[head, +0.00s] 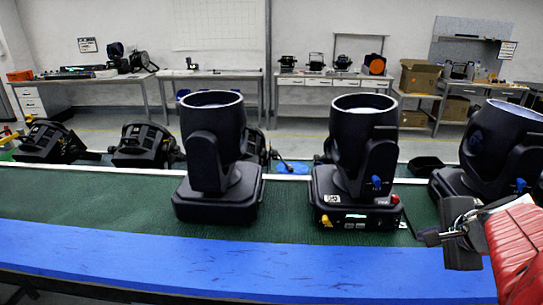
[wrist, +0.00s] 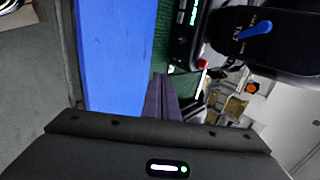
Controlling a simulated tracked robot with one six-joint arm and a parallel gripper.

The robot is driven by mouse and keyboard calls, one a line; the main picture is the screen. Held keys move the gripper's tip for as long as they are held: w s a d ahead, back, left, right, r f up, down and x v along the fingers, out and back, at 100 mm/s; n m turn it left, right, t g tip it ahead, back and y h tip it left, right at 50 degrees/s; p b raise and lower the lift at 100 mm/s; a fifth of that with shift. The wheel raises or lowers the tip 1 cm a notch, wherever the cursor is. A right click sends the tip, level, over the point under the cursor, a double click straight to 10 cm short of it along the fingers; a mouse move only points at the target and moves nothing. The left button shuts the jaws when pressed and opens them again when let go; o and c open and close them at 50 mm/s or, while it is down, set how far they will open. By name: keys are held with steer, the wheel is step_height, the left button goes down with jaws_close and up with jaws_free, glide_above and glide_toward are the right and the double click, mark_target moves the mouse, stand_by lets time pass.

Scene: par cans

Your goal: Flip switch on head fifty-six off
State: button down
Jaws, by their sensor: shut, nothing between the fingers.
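Several black moving-head lights stand upright on the green bench. No head number is readable.
A blue strip (head: 230,260) runs along the front of the green bench top (head: 90,193). Smaller black units (head: 145,145) lie at the back left. Worktables with boxes (head: 418,77) line the far wall. The strip's left part is clear.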

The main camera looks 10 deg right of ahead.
mark_target(396, 223)
steer(key=shift+w+f, duration=0.1)
stand_by(0.3)
steer(key=x, duration=0.9)
steer(key=shift+w+a+f, duration=0.1)
steer(key=shift+w+f, duration=0.1)
steer(key=shift+f, duration=0.1)
steer(key=w, duration=0.1)
steer(key=w+d, duration=0.1)
steer(key=shift+w+f, duration=0.2)
steer(key=shift+w, duration=0.15)
steer(key=shift+w+d, duration=0.15)
steer(key=shift+w, duration=0.45)
steer(key=shift+w+f, duration=0.15)
